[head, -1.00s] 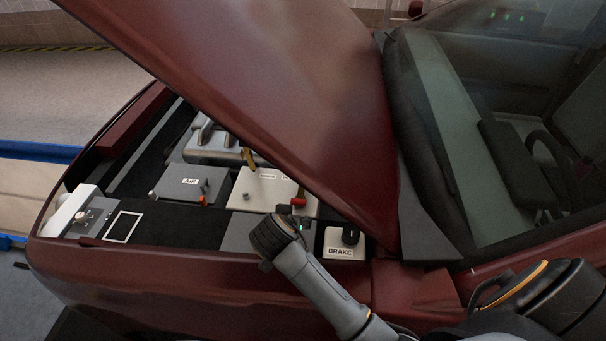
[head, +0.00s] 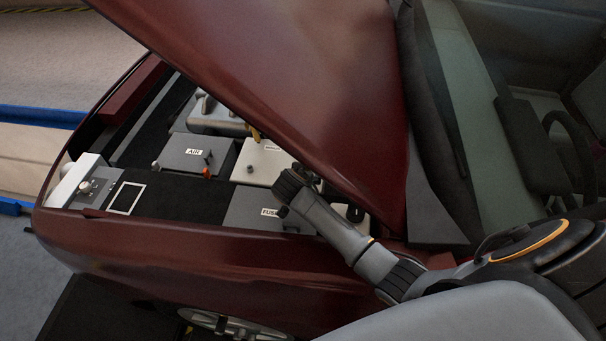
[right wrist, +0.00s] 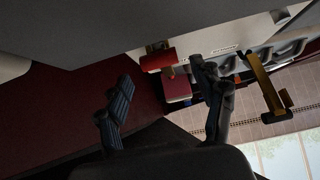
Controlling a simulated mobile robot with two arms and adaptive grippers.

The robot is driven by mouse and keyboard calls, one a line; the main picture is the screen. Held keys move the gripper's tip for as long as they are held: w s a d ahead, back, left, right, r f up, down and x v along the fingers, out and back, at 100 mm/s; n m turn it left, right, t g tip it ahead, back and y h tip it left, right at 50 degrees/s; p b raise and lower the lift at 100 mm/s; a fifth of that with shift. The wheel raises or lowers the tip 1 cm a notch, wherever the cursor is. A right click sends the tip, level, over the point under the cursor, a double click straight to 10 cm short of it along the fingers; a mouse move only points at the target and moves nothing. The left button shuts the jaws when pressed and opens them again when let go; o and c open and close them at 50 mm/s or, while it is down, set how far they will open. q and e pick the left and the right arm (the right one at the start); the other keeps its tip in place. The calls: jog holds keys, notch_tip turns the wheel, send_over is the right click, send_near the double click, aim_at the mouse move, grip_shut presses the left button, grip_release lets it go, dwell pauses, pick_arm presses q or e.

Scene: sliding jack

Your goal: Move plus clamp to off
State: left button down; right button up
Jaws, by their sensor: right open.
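The white battery box (head: 262,163) sits in the engine bay under the raised hood. A red clamp handle (right wrist: 158,61) shows in the right wrist view, against the pale box; a plus mark is not readable. A red block (right wrist: 176,88) lies just below it there. In the head view my right arm hides the red clamp. A yellow clamp handle (right wrist: 268,85) stands to the right in the wrist view; its tip shows at the hood edge (head: 255,134). My right gripper (right wrist: 168,98) is open and empty, its fingers apart, the red clamp beyond them. My left gripper is out of view.
The raised dark red hood (head: 290,80) hangs close over the right arm. A grey AIR box (head: 195,154), a FUSE box (head: 258,212) and a white device with a knob (head: 82,184) stand in the bay. The front fender (head: 170,255) borders it.

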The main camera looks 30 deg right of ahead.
jog(key=shift+x, duration=1.4)
grip_shut()
jog(key=shift+r, duration=0.15)
